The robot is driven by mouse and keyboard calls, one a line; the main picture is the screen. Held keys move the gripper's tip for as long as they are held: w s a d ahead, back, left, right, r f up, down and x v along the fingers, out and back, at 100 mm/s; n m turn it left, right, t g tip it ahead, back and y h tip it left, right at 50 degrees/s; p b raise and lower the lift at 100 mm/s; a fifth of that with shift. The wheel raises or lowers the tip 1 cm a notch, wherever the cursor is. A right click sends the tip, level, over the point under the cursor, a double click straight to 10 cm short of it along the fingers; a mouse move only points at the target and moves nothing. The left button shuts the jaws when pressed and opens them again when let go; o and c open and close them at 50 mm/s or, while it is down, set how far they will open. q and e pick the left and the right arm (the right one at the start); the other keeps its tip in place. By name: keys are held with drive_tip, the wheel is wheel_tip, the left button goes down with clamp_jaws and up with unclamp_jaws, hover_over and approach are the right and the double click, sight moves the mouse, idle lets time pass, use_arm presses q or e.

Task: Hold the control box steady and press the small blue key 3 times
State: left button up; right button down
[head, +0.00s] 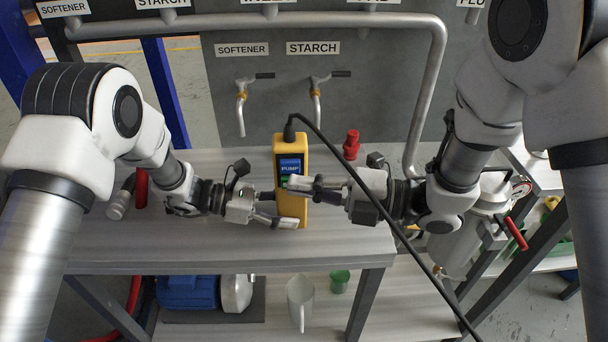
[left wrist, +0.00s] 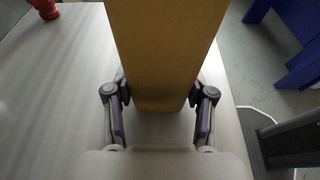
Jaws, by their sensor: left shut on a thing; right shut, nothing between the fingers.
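The yellow control box (head: 291,146) stands upright over the bench, with a dark screen labelled PUMP and a black cable from its top. My left gripper (head: 280,212) is shut on its lower part from the left. In the left wrist view the box (left wrist: 165,50) fills the space between the two fingers of this gripper (left wrist: 160,108). My right gripper (head: 293,183) is shut and empty, its tips in front of the box just below the screen. These tips cover much of the key area, and I cannot make out the small blue key. I cannot tell whether they touch the box.
A red knob-like object (head: 351,145) stands on the bench (head: 150,245) behind my right gripper. Taps labelled SOFTENER (head: 241,105) and STARCH (head: 317,100) are on the panel behind. The black cable (head: 383,212) passes across my right gripper.

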drive_tip(key=shift+w+d, duration=0.15)
drive_tip(key=shift+w, duration=0.95)
